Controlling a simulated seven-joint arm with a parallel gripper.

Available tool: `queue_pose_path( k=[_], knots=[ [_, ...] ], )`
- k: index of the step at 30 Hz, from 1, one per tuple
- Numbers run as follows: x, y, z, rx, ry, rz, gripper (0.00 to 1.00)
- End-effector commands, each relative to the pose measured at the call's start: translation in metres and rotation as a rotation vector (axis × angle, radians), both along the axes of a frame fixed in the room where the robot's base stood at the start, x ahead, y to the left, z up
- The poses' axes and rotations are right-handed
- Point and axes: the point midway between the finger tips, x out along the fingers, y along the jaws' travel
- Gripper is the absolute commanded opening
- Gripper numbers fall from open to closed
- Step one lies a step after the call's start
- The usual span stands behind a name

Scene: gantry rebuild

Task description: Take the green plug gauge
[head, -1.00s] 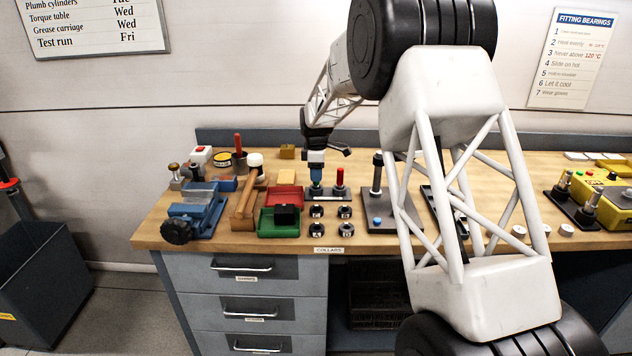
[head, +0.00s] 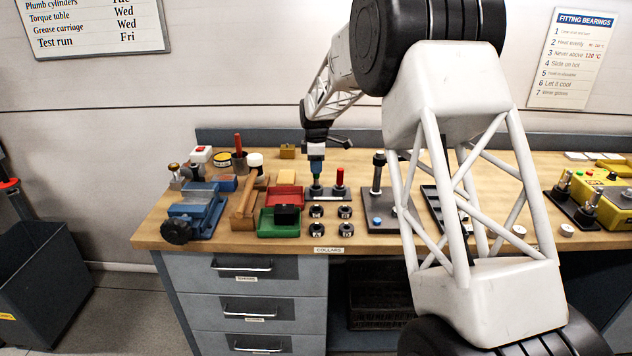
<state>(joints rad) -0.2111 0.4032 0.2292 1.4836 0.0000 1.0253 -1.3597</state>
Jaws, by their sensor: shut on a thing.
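My gripper (head: 316,171) is above the grey gauge stand (head: 328,196) at the back middle of the bench. Its jaws are shut on the green plug gauge (head: 316,183), whose upper part is between the fingers. The gauge is upright over the stand's left side. At this size I cannot tell whether its lower end is still in the stand. A red plug gauge (head: 339,178) stands upright just to the right.
Several dark collars (head: 317,212) lie in front of the stand. A red tray (head: 284,197) and a green tray (head: 268,226) are to the left. A dark plate with a post (head: 377,190) is to the right. A blue vise (head: 194,208) sits at the left end.

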Motion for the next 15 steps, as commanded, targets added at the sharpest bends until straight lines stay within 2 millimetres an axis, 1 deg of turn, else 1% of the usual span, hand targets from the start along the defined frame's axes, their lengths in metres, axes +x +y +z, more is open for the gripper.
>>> queue_pose_path(
  k=[15],
  knots=[
    [0.0,0.0,0.037,0.0,0.0,0.0,0.0]
  ],
)
